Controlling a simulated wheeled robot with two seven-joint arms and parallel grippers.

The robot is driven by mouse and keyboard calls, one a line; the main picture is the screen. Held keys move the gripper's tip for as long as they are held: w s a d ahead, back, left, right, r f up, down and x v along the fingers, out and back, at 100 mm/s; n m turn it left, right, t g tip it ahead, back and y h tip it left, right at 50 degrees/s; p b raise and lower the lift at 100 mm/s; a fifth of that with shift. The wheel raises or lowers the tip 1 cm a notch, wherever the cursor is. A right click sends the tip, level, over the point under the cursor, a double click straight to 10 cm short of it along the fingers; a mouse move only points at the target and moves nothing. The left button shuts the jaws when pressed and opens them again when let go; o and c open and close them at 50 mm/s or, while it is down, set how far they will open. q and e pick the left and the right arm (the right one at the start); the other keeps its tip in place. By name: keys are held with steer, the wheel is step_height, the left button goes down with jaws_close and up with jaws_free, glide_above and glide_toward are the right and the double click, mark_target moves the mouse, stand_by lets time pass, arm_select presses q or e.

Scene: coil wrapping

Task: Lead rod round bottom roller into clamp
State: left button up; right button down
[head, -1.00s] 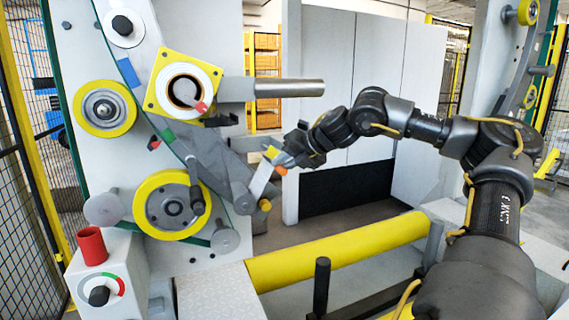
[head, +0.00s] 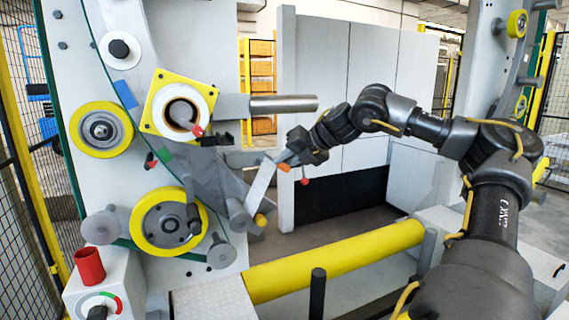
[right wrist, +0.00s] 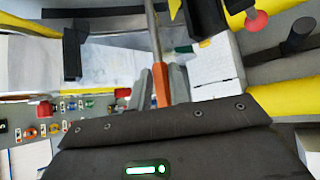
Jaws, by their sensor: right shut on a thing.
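My right gripper (head: 283,160) is shut on a thin rod, beside the left machine frame. In the right wrist view the grey rod (right wrist: 154,40) runs up from between my fingers (right wrist: 162,90), with an orange part at the grip. A pale strip (head: 261,186) slopes down-left from the gripper to a small grey roller (head: 238,214) low on the frame. Which roller counts as the bottom one is unclear; a large yellow-rimmed roller (head: 150,240) sits further left. I cannot pick out the clamp with certainty. My left gripper is out of view.
A steel shaft (head: 284,104) sticks out above the gripper, beside a white core on a yellow square plate (head: 157,124). A thick yellow bar (head: 335,262) crosses below. A red ball knob (head: 305,181) is close to the gripper. A control box with red cup (head: 89,266) stands lower left.

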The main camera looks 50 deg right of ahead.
steer(key=shift+s+d+r+p, duration=0.15)
steer(key=shift+d+r+p, duration=0.15)
steer(key=shift+r+p, duration=0.4)
steer(key=shift+s+d+r+p, duration=0.15)
steer(key=shift+d+r+p, duration=0.15)
steer(key=shift+r, duration=0.7)
steer(key=shift+s+d+f+b, duration=0.1)
steer(key=shift+s+d+b, duration=0.1)
steer(key=shift+s+d, duration=0.35)
steer(key=shift+s+d+f+b, duration=0.1)
steer(key=shift+s+d+b, duration=0.2)
steer(key=shift+d, duration=0.6)
steer(key=shift+s+d+b, duration=0.15)
steer(key=shift+s+d, duration=0.25)
steer(key=shift+d, duration=0.3)
